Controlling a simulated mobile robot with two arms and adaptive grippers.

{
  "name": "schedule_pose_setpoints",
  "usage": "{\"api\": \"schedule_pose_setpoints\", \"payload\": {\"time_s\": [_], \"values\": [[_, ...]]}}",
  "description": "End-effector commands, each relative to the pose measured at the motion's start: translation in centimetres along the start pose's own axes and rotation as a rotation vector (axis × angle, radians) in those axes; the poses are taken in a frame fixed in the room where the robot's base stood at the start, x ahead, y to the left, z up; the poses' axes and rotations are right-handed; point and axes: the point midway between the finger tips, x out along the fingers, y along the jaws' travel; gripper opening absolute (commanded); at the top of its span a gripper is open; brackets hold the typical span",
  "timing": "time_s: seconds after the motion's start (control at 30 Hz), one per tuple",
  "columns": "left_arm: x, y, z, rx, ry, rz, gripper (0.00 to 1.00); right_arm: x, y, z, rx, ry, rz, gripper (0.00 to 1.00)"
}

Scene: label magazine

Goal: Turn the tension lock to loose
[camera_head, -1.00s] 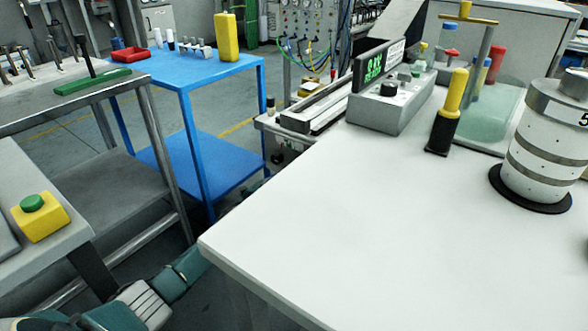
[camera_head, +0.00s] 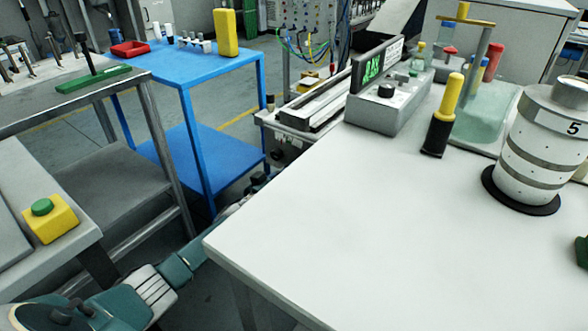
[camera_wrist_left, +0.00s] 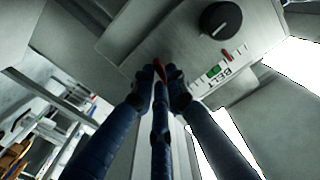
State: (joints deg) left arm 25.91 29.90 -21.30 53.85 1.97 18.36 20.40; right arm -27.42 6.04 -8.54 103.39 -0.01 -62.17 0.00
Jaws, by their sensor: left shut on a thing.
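The panel (camera_wrist_left: 120,38) carries a black round knob (camera_wrist_left: 220,20) and a label strip with red and green marks (camera_wrist_left: 218,72). My left gripper (camera_wrist_left: 160,88) has its dark blue fingers closed around the lever, hiding most of it. In the head view my left gripper (camera_head: 257,183) is small, beside the white table's far left edge, below the grey machine. Which way the lever points is hard to tell.
The white table (camera_head: 330,230) lies right of my left arm, with a yellow-and-black tool (camera_head: 442,115) and a striped cylinder (camera_head: 545,150). A blue cart (camera_head: 190,88) stands left. A control box with a display (camera_head: 388,105) stands behind. The table's near middle is clear.

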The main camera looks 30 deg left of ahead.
Motion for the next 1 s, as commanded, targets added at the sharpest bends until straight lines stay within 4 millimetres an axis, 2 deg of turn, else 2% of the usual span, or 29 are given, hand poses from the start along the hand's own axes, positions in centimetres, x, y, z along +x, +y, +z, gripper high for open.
{"api": "schedule_pose_setpoints", "payload": {"time_s": [0.43, 0.47, 0.53, 0.57, 0.87, 1.0], "values": [[-0.1, 0.1, 0.2, -0.009, -0.003, 0.001, 0.00, 0.2, -0.1, 0.2, -0.001, -0.003, -0.001, 0.40], [-0.1, 0.1, 0.2, -0.009, -0.003, 0.001, 0.15, 0.2, -0.1, 0.2, -0.001, -0.003, -0.001, 0.40], [-0.1, 0.1, 0.2, -0.009, -0.003, 0.001, 0.29, 0.2, -0.1, 0.2, -0.001, -0.003, -0.001, 0.40], [-0.1, 0.1, 0.2, -0.009, -0.003, 0.001, 0.32, 0.2, -0.1, 0.2, -0.001, -0.003, -0.001, 0.40], [-0.1, 0.0, 0.1, -0.009, -0.001, 0.000, 0.32, 0.1, 0.0, -0.1, 0.001, 0.002, 0.000, 0.40], [-1.1, 0.0, 0.2, -0.009, -0.003, 0.001, 0.32, 0.1, 0.0, 0.0, 0.001, 0.001, 0.000, 0.40]]}}
